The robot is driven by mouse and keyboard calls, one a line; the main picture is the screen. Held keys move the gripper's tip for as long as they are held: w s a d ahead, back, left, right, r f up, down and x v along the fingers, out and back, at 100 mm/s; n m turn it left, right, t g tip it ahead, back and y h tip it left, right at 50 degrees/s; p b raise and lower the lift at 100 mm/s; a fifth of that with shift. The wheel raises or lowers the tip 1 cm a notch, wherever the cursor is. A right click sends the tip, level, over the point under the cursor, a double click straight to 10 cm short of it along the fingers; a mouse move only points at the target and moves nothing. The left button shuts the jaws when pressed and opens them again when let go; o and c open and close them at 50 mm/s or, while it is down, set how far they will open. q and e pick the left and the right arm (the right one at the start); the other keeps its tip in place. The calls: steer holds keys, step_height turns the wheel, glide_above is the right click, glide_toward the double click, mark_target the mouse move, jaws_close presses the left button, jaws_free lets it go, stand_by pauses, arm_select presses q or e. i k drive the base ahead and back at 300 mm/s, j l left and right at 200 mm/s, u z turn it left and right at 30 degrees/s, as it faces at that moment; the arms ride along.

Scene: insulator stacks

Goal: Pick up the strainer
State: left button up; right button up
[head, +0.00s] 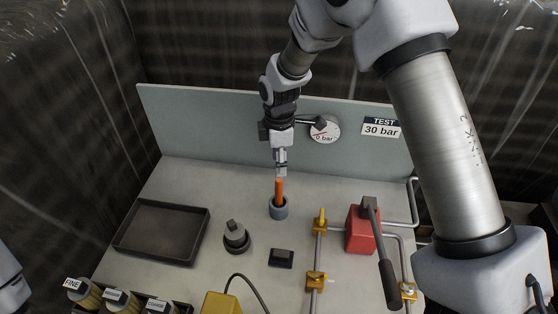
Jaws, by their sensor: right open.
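My right gripper (281,170) points down, open, right above an orange rod-like piece (280,188). This piece stands upright in a round grey cup (279,210). The fingertips are at or just over its top; I cannot tell whether they touch it. Several yellowish cylinders lie in a dark rack at the lower left, with tags reading FINE (73,283), one too small to read surely (115,296), and COARSE (158,304). The picture does not make clear which piece is the strainer. My left gripper is out of view; only a bit of white arm shows at the left edge.
An empty dark tray (162,259) lies at the left. A grey knobbed fitting (236,237) and a small black block (281,258) stand in the middle. A red box (360,230) with a dark lever and pipes is at the right. A back panel (220,130) carries a gauge (325,129).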

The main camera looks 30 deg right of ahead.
mark_target(235, 231)
steer(key=k+j, duration=0.5)
steer(key=k, duration=0.2)
steer(key=k+j, duration=0.5)
steer(key=k, duration=0.15)
